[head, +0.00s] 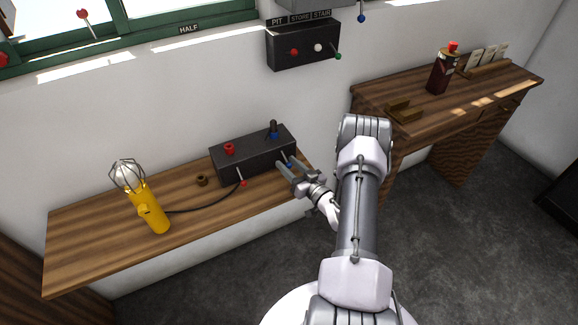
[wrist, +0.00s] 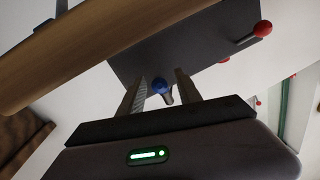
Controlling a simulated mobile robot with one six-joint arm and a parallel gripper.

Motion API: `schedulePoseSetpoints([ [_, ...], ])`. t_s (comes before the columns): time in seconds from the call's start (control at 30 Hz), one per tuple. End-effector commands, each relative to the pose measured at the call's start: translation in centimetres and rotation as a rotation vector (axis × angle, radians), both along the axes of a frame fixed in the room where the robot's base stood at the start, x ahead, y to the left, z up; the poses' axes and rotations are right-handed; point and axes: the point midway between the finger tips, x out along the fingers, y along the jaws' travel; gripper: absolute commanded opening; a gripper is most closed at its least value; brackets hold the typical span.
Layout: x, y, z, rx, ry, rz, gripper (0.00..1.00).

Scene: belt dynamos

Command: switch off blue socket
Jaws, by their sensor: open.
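A dark box (head: 252,157) stands on the wooden shelf, with a red socket (head: 229,149) and a blue socket (head: 274,136) on top. A dark plug stands upright in the blue socket. On the box's front, below the blue socket, is a lever with a blue knob (head: 289,165); its stem slants downward. My gripper (head: 284,169) is at this lever.
A red-knobbed lever (head: 243,183) is left of the blue one, also in the wrist view (wrist: 263,28). A yellow caged lamp (head: 151,207) with a cable and a small brown ring (head: 202,181) are on the shelf (head: 95,240). A wall switch box (head: 303,46) hangs above.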

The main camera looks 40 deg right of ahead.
Motion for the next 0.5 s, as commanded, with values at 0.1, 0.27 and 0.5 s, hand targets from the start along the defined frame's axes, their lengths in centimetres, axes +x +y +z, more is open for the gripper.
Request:
schedulePoseSetpoints([
  [0.1, -0.03, 0.0, 0.01, 0.0, 0.0, 0.0, 0.39],
  [0.27, -0.04, 0.0, 0.0, 0.0, 0.0, 0.0, 0.08],
  [0.5, -0.01, 0.0, -0.41, -0.003, -0.012, 0.0, 0.0],
])
